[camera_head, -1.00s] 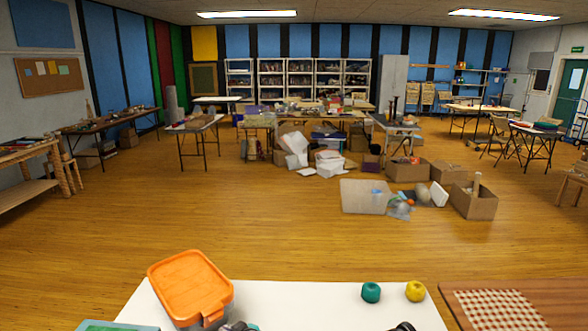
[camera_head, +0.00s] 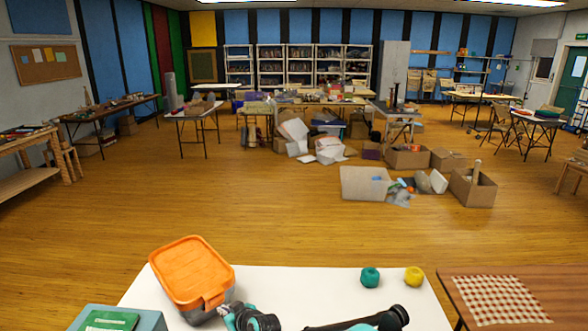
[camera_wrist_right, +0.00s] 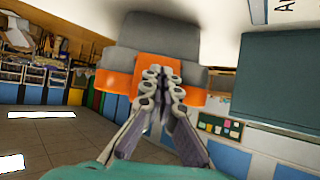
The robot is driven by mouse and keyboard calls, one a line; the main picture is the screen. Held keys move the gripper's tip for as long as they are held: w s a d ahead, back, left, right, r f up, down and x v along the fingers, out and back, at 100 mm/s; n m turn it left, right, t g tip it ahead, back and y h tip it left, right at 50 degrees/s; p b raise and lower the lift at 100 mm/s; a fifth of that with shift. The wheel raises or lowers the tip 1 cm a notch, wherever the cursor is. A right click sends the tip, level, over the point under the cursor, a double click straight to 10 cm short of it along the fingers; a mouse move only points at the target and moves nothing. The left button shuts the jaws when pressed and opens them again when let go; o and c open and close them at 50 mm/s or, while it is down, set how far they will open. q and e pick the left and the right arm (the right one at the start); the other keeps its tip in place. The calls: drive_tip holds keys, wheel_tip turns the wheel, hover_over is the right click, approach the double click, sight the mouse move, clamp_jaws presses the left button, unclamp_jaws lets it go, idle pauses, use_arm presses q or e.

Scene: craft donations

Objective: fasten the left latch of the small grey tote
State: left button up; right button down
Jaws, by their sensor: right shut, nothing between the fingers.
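The small grey tote (camera_head: 197,314) stands at the left of the white table with its orange lid (camera_head: 192,272) on. An orange latch (camera_head: 214,300) shows on its near side, toward the right. My right gripper (camera_head: 226,311) is low beside that latch, shut and empty. In the right wrist view, the shut fingertips (camera_wrist_right: 162,78) are in front of the orange latch (camera_wrist_right: 157,64) and overlap it; I cannot tell whether they touch. The tote's grey wall (camera_wrist_right: 190,75) shows behind. Whether the latch is fastened is unclear. The left gripper is out of view.
A teal box (camera_head: 150,321) with a green book (camera_head: 110,320) is left of the tote. A teal yarn ball (camera_head: 370,277) and a yellow one (camera_head: 414,276) are at the back right of the white table (camera_head: 300,285). A brown table (camera_head: 545,290) with a checked cloth stands at right.

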drive_tip(key=shift+w+a, duration=0.15)
idle(0.3)
drive_tip(key=shift+w+a+r, duration=0.2)
drive_tip(key=shift+w+a, duration=0.55)
drive_tip(key=shift+w, duration=0.05)
drive_tip(key=f+p+v, duration=0.1)
drive_tip(key=v, duration=0.6)
drive_tip(key=shift+s+d, duration=0.35)
drive_tip(key=shift+s, duration=0.1)
drive_tip(key=shift+r, duration=0.15)
